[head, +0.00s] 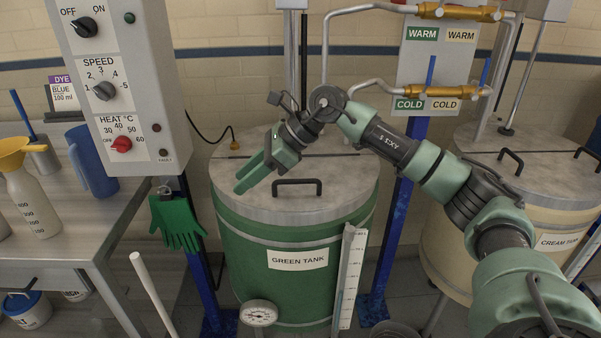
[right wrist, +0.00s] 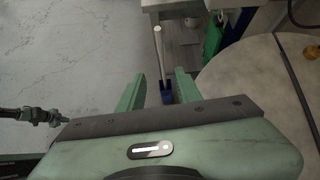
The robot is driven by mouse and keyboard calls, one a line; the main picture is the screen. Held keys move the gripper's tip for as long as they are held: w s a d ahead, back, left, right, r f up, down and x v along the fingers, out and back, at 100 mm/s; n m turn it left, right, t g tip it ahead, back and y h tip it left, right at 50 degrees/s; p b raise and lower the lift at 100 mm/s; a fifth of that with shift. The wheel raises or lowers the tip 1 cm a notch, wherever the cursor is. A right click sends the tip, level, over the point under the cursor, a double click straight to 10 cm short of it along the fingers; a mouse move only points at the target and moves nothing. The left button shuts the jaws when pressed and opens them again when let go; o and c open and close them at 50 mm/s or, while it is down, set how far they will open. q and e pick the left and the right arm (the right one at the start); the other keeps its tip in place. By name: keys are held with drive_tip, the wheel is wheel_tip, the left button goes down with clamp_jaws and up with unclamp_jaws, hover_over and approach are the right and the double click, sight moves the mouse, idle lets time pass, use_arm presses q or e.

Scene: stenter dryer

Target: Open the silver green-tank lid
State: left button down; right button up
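The silver lid (head: 335,170) lies flat and closed on the green tank (head: 300,285), which has a "GREEN TANK" label. A black bar handle (head: 297,187) stands on the lid near its front. My right gripper (head: 254,169) is above the left part of the lid, left of the handle, pointing down-left. In the right wrist view its two fingers (right wrist: 158,88) are apart with nothing held between them. That view shows the lid (right wrist: 250,85) on the right side. My left gripper does not show in the head view.
A control box (head: 120,80) hangs at left, with a green glove (head: 177,222) below it. A steel table (head: 80,235) holds a blue jug (head: 92,160). Blue posts and a pipe panel stand behind. The cream tank (head: 555,230) is at right. A dial thermometer (head: 258,313) is in front.

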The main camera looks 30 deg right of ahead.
sight(300, 181)
drive_tip(key=s+d+r+h, duration=0.2)
drive_tip(key=d+h, duration=0.1)
drive_tip(key=d, duration=0.5)
drive_tip(key=s+d+r+h, duration=0.1)
drive_tip(key=d+h, duration=0.1)
drive_tip(key=d, duration=0.5)
drive_tip(key=shift+g, duration=0.3)
drive_tip(key=p+x, duration=0.1)
drive_tip(key=x, duration=0.6)
drive_tip(key=shift+d+f, duration=0.1)
drive_tip(key=shift+f, duration=0.2)
clamp_jaws()
